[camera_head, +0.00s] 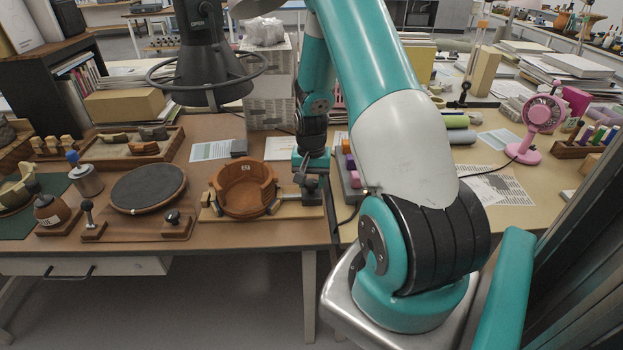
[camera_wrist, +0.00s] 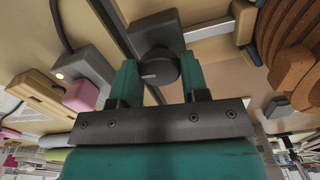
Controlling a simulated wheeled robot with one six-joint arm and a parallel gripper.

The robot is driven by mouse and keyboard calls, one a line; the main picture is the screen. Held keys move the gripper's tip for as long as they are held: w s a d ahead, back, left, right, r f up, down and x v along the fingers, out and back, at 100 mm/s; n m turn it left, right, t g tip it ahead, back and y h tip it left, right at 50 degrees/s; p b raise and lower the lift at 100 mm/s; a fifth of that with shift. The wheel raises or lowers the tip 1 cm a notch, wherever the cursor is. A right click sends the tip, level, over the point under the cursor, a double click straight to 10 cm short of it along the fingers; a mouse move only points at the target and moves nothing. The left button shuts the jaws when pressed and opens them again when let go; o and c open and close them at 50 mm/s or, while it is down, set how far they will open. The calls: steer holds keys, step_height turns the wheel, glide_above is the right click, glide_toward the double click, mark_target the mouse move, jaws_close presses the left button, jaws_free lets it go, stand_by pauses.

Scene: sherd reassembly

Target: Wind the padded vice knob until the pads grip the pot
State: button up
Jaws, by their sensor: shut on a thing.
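The terracotta pot (camera_head: 246,190) stands in the padded vice (camera_head: 290,212) on the wooden table. The pot's wall has a gap, and a small white label shows inside. In the wrist view the ribbed side of the pot (camera_wrist: 300,30) is at the upper right. The dark round vice knob (camera_wrist: 160,67) sits between the two fingers of my gripper (camera_wrist: 157,76), which is shut on it. In the head view my gripper (camera_head: 311,182) is at the right end of the vice, and the knob is mostly hidden there. I cannot tell whether both pads touch the pot.
A dark turntable (camera_head: 147,187) stands left of the vice, with a small jar (camera_head: 50,209) and a metal can (camera_head: 86,180) beyond it. A tray of sherds (camera_head: 130,148) is behind. A pink fan (camera_head: 538,118) stands at the right.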

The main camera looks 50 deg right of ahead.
mark_target(311, 182)
steer(key=m, duration=0.4)
steer(key=shift+m, duration=0.3)
steer(key=shift+m+p, duration=0.4)
steer(key=shift+m, duration=1.5)
steer(key=o, duration=0.9)
steer(key=shift+r, duration=0.1)
step_height(311, 182, up, 17)
steer(key=shift+r, duration=0.15)
